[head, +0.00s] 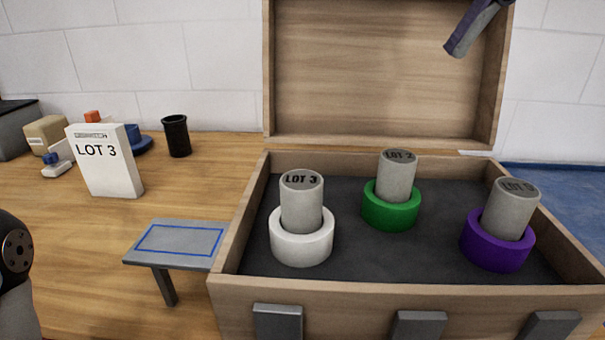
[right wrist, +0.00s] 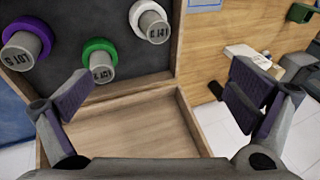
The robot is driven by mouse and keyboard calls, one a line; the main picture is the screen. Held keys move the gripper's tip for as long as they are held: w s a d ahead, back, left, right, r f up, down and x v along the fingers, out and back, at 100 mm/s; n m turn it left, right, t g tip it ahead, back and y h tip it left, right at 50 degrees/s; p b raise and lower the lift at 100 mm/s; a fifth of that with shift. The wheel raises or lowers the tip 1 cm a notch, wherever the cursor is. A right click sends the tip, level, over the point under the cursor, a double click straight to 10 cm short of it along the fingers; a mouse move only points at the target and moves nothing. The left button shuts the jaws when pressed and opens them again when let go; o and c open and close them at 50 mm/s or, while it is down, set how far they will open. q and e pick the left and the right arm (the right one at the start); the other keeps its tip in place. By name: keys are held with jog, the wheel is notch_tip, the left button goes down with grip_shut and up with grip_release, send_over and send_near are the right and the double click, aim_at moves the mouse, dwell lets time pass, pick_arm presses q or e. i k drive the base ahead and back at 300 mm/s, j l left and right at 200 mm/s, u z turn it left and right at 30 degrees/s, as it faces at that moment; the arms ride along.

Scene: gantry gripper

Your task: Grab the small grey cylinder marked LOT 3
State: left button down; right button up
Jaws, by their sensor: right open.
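The small grey cylinder marked LOT 3 (head: 301,205) stands upright in a white ring (head: 302,246) at the left of an open wooden box (head: 350,291). It also shows in the right wrist view (right wrist: 153,28), near the top. A similar cylinder that seems to read LOT 2 (head: 396,178) stands in a green ring (head: 391,210), and one with an unclear number (head: 511,209) in a purple ring (head: 497,250). My right gripper (right wrist: 163,90) is open and empty, apart from all three cylinders; one finger shows at the top right of the head view. My left gripper is out of view.
The raised wooden lid (head: 380,70) stands at the box's back. A grey stand with a blue outline (head: 180,239) is left of the box. A white LOT 3 card (head: 108,165), a black cup (head: 176,136) and small items stand behind on the table.

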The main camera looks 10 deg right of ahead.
aim_at(301, 191)
jog(key=k, duration=1)
